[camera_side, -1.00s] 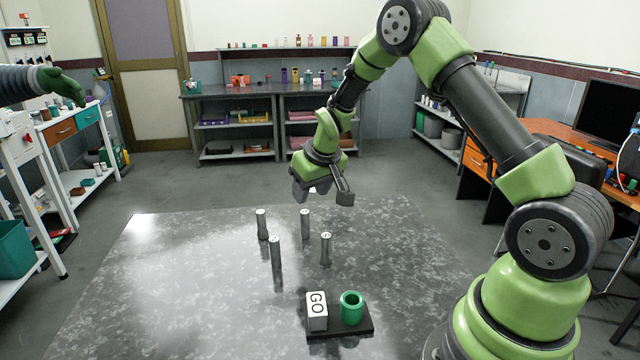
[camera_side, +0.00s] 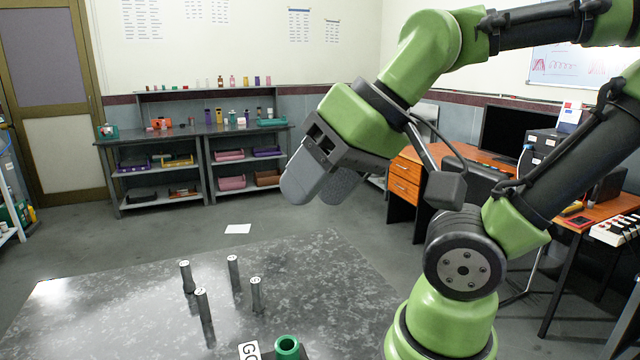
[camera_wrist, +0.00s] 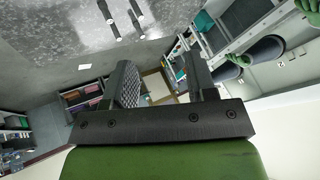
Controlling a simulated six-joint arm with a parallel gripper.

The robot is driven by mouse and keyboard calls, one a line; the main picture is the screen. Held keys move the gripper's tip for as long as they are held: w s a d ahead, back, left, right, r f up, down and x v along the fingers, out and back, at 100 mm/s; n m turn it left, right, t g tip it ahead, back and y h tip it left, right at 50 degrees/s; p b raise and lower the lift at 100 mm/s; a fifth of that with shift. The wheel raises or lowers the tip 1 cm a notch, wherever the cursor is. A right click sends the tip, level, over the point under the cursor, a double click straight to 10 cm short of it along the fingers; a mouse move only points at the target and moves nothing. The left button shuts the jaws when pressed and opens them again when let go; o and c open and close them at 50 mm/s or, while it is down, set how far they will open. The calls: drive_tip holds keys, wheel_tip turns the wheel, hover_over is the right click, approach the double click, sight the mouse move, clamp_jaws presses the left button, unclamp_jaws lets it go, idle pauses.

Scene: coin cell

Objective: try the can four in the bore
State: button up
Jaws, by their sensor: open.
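Several slim grey metal cans stand upright, apart, on the speckled table. In the side view they are a rear-left can (camera_side: 187,277), a rear can (camera_side: 234,273), a front can (camera_side: 204,318) and a right can (camera_side: 257,295). Their top marks are too small to read. The green ring with the bore (camera_side: 287,347) stands at the bottom edge beside the white GO block (camera_side: 250,351), both partly cut off. My gripper (camera_side: 322,192) is open and empty, high above the table, right of the cans. In the wrist view its jaws (camera_wrist: 160,62) are apart with nothing between.
The grey table (camera_side: 330,275) is clear around the cans. A white sheet (camera_side: 238,229) lies on the floor beyond its far edge. Shelves (camera_side: 207,165) stand at the back and an orange-brown desk (camera_side: 404,175) at the right.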

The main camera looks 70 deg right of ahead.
drive_tip(key=shift+s+a, duration=0.1)
drive_tip(key=shift+s, duration=0.1)
drive_tip(key=shift+w, duration=0.1)
drive_tip(key=n+g+h, duration=0.4)
drive_tip(key=n+h, duration=0.1)
drive_tip(key=n, duration=2.7)
hover_over(232, 258)
drive_tip(key=s+a, duration=0.1)
drive_tip(key=f, duration=2.1)
drive_tip(key=shift+s+f, duration=0.2)
drive_tip(key=shift+f, duration=0.15)
drive_tip(key=x, duration=0.5)
drive_tip(key=shift+a+f, duration=0.1)
drive_tip(key=shift+f, duration=0.25)
